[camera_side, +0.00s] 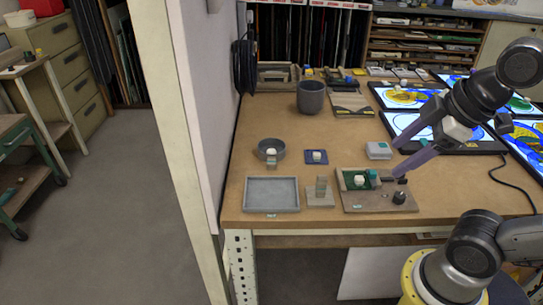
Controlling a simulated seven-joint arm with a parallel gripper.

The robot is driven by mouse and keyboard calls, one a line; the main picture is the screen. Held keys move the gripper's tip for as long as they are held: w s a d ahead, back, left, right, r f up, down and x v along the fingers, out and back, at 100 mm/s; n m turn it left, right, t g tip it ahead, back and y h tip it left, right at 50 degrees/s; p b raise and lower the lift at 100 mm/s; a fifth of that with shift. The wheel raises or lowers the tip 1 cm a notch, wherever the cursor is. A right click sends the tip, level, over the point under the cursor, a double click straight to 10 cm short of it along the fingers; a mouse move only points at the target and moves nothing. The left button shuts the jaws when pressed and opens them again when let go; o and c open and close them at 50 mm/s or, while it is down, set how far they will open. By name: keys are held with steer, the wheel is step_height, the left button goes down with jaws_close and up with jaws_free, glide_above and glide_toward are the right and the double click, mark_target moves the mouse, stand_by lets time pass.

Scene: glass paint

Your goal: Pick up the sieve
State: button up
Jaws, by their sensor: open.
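A shallow round grey vessel (279,153) stands on the table left of centre and looks most like the sieve, though its mesh is too small to make out. A small pale knob and a grey block show at its front edge.
A grey rectangular tray (271,195), a small block on a plate (320,193) and a blue square pad (316,157) surround the vessel. A dark grey pot (311,97) stands behind. Lit panels with coloured glass (405,97) fill the right side.

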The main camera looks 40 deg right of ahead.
steer(key=w+r+n, duration=0.6)
steer(key=n, duration=0.1)
steer(key=n+g, duration=0.6)
steer(key=n, duration=0.7)
glide_above(271, 158)
step_height(271, 158, down, 22)
steer(key=shift+w+a, duration=0.1)
steer(key=shift+w, duration=0.05)
steer(key=shift+s+f, duration=0.2)
steer(key=shift+f, duration=2.9)
jaws_close()
